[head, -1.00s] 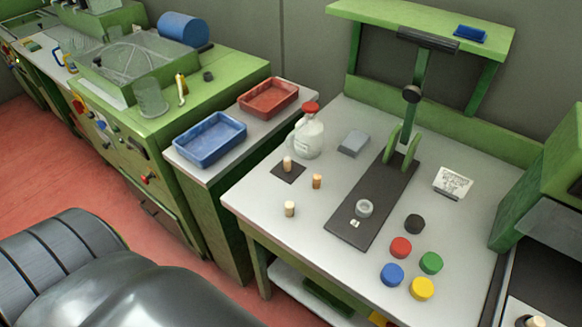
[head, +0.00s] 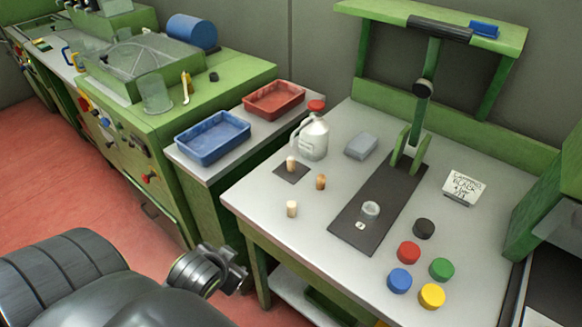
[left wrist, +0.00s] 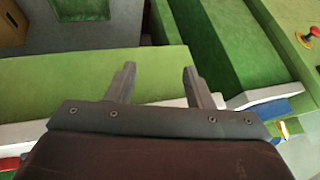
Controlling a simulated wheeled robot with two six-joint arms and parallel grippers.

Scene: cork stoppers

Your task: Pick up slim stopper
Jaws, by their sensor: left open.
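Three small corks stand on the pale worktable: one (head: 291,164) on a small dark square mat (head: 287,176), a browner one (head: 320,182) to its right, and a paler one (head: 291,209) nearer the table's left front edge. The browner one looks narrow, but at this size I cannot be sure which is slimmest. My left gripper (head: 238,272) is below and left of the table's front edge, well apart from the corks. In the left wrist view its two fingers (left wrist: 160,80) are spread with nothing between them. My right gripper is not in view.
A white jug (head: 311,138) with a red cap stands behind the corks. A black board with a green lever press (head: 414,150) and a small clear cup (head: 370,211) lies to their right. Several coloured caps (head: 408,252) sit front right. Blue (head: 212,138) and red trays are at left.

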